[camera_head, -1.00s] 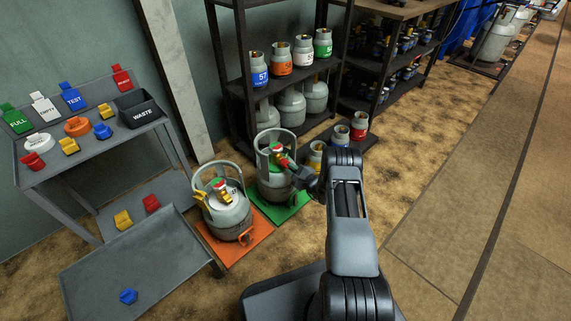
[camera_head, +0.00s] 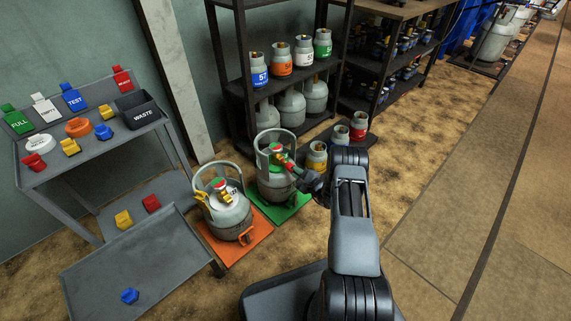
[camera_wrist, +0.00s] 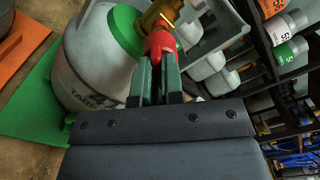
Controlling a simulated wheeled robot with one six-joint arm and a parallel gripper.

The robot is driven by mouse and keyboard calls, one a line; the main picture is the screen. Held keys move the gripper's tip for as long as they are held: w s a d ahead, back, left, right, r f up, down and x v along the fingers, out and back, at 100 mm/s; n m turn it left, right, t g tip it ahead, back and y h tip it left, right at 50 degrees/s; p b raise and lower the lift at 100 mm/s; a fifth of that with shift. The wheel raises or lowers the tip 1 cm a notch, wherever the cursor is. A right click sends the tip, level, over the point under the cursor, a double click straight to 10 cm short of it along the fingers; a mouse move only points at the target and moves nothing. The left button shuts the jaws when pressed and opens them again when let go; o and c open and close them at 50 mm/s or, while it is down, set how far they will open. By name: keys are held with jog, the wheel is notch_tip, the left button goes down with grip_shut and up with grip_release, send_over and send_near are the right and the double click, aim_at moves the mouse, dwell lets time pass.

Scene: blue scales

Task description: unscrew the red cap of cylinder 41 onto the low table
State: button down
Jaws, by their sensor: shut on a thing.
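A grey gas cylinder (camera_head: 272,186) with a green top and a ring collar stands on a green scale (camera_head: 292,208). I cannot read a number 41 on it; the wrist view (camera_wrist: 92,70) shows part of a "TARE" marking. A red cap (camera_wrist: 158,43) sits at its brass valve (camera_wrist: 155,14). My gripper (camera_wrist: 158,64) is shut on the red cap, with one finger on either side. In the head view my gripper (camera_head: 299,172) reaches the cylinder's collar from the right. The low table (camera_head: 150,262) is at the lower left, with a blue cap (camera_head: 130,296) on it.
Another cylinder (camera_head: 232,218) stands on an orange scale (camera_head: 252,240) between the low table and the green scale. A higher grey table (camera_head: 95,150) holds colored tags, caps and a waste bin (camera_head: 140,112). Dark shelves (camera_head: 235,85) with cylinders stand behind. Open floor lies to the right.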

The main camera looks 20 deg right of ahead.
jog(key=p+v, duration=0.1)
jog(key=v, duration=0.5)
dwell(0.7)
jog(key=shift+r, duration=0.1)
